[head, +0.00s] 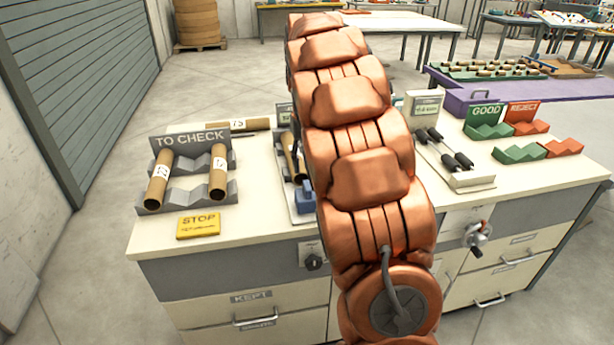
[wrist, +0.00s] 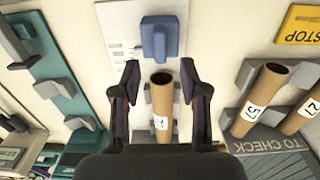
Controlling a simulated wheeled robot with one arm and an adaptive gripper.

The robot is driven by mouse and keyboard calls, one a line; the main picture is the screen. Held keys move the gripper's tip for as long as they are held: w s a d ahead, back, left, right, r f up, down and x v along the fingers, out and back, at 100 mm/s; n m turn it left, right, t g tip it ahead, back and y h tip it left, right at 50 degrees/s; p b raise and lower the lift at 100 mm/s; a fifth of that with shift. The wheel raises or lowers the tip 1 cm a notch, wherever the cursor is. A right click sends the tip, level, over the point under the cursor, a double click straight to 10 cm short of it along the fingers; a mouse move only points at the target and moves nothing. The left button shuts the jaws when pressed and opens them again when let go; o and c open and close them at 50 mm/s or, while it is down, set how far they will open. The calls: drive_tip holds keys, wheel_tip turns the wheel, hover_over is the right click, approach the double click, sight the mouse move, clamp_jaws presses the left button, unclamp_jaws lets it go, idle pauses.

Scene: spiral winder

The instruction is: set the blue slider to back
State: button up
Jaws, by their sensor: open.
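The blue slider (head: 306,199) sits on a pale plate on the bench, partly hidden by my arm in the head view. In the wrist view the blue slider (wrist: 159,40) is a block with a raised middle, at the top centre. My gripper (wrist: 160,72) is open, its two fingers spread below the slider in that picture and apart from it. A cardboard tube (wrist: 162,105) shows between the fingers, with its open end towards the slider. Whether the fingers touch the tube cannot be told. In the head view my gripper is hidden behind my arm.
Left of the plate are a grey TO CHECK rack (head: 187,190) with two tubes and a yellow STOP sign (head: 198,225). Another tube (head: 236,124) lies behind. To the right are a roller device (head: 455,160) and the GOOD (head: 488,129) and REJECT (head: 530,127) racks.

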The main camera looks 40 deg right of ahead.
sight(307, 186)
wheel_tip(307, 186, up, 4)
drive_tip(key=shift+r, duration=0.15)
idle(0.7)
drive_tip(key=s+a+n+g+p, duration=0.1)
drive_tip(key=s+a+n+p, duration=0.15)
drive_tip(key=s+a, duration=1.35)
drive_tip(key=s+a+f+n+p, duration=0.1)
drive_tip(key=s+a+f, duration=0.2)
drive_tip(key=s, duration=0.5)
drive_tip(key=s+a+f+n+p, duration=0.1)
drive_tip(key=s+a+f, duration=0.2)
drive_tip(key=s, duration=0.6)
drive_tip(key=shift+f+g, duration=0.2)
drive_tip(key=shift+g, duration=0.2)
